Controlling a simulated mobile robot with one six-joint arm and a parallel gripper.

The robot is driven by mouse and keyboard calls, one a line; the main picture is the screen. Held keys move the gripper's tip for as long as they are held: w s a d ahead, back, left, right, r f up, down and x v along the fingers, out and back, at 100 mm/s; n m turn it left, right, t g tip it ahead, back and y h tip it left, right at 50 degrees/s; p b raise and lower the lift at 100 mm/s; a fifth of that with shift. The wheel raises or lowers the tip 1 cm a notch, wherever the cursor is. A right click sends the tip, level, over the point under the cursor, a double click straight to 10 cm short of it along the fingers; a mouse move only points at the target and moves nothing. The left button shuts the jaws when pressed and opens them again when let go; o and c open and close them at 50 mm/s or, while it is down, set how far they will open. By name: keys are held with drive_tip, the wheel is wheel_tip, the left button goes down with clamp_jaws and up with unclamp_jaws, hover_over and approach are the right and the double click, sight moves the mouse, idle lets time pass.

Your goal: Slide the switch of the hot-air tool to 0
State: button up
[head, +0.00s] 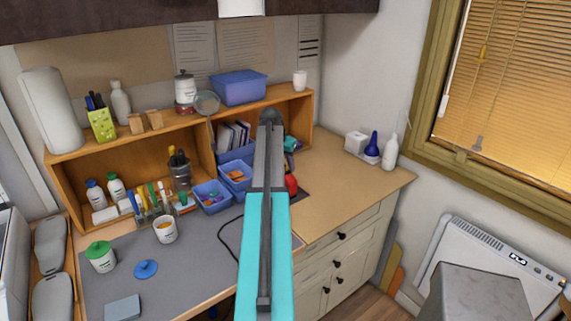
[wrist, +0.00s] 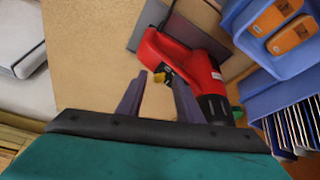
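The hot-air tool (wrist: 205,75) lies on its side in the wrist view, with a red body and handle and a black barrel pointing down to the right. A small dark and yellow part (wrist: 168,76), likely its switch, shows on the inner side of the handle; its setting is too small to read. My gripper (wrist: 158,80) is open and empty, its two dark fingers apart with the tips close to this part; contact cannot be told. In the head view only a red bit of the tool (head: 291,185) shows beside my arm, which hides the rest and the fingers.
Blue bins (head: 212,196) and a wooden shelf (head: 180,120) stand left of and behind the tool. A dark cable (head: 226,240) lies on the grey mat (head: 195,265). The wooden counter (head: 345,190) to the right is mostly clear, with bottles near the wall.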

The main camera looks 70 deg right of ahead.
clamp_jaws()
idle(0.3)
drive_tip(key=shift+w+d+r, duration=0.35)
drive_tip(key=shift+w+d, duration=0.1)
drive_tip(key=shift+w, duration=0.2)
drive_tip(key=shift+w+d+r, duration=0.35)
drive_tip(key=shift+w+d, duration=0.1)
drive_tip(key=shift+w, duration=0.2)
unclamp_jaws()
